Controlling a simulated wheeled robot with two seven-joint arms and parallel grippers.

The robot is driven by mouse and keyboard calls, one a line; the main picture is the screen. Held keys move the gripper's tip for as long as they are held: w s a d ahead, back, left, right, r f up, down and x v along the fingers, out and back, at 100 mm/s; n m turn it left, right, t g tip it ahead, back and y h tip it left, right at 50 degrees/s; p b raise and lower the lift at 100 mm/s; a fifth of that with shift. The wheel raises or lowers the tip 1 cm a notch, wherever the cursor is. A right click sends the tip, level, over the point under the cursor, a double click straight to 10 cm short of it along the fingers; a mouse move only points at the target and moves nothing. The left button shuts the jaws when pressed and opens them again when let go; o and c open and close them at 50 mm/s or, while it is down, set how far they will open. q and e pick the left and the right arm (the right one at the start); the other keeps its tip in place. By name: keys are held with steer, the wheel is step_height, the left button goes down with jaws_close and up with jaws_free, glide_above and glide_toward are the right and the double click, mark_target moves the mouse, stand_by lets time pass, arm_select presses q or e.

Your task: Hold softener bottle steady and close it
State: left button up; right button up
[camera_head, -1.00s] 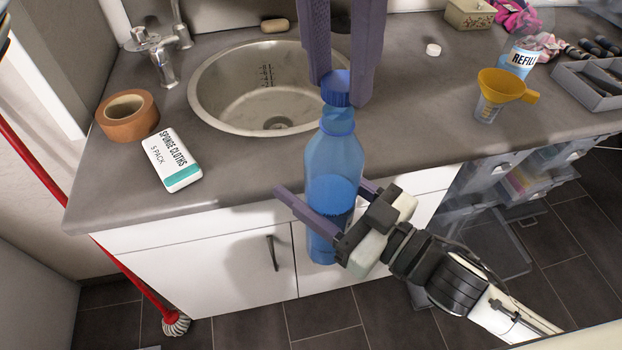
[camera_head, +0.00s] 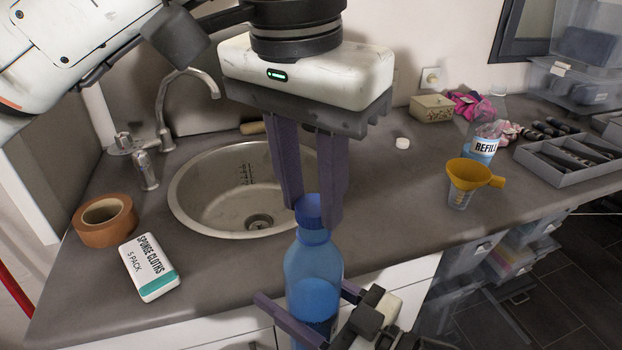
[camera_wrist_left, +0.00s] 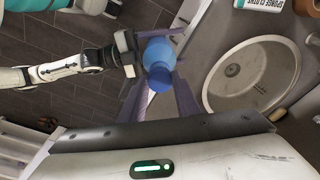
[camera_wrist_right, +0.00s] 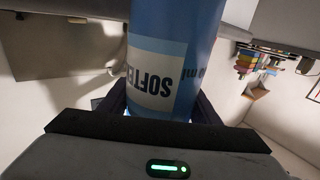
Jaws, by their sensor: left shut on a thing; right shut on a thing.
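The blue softener bottle (camera_head: 313,276) stands upright in front of the counter edge, part-filled with darker blue liquid. My right gripper (camera_head: 303,294) is shut around its body from the right. In the right wrist view the bottle's label (camera_wrist_right: 158,75) reads upside down between the fingers. The blue cap (camera_head: 308,207) is at the top of the bottle neck, and my left gripper (camera_head: 314,211) is shut on it from above. The left wrist view shows the cap (camera_wrist_left: 161,76) lined up over the bottle (camera_wrist_left: 158,50). I cannot tell how far it is screwed down.
The counter (camera_head: 390,227) holds a round sink (camera_head: 190,205), a tape roll (camera_head: 104,220), a sponge cloths pack (camera_head: 148,267), a yellow funnel on a measuring cup (camera_head: 470,176), a refill bottle (camera_head: 484,149), a small white cap (camera_head: 402,143) and a grey tray (camera_head: 570,168). The counter right of the bottle is clear.

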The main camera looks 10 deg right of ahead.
arm_select(q)
steer(key=shift+f, duration=0.2)
steer(key=shift+f, duration=0.55)
stand_by(0.4)
steer(key=shift+a+m, duration=0.1)
steer(key=shift+m, duration=1.5)
steer(key=o, duration=1)
steer(key=shift+r, duration=0.1)
steer(key=shift+r, duration=2.15)
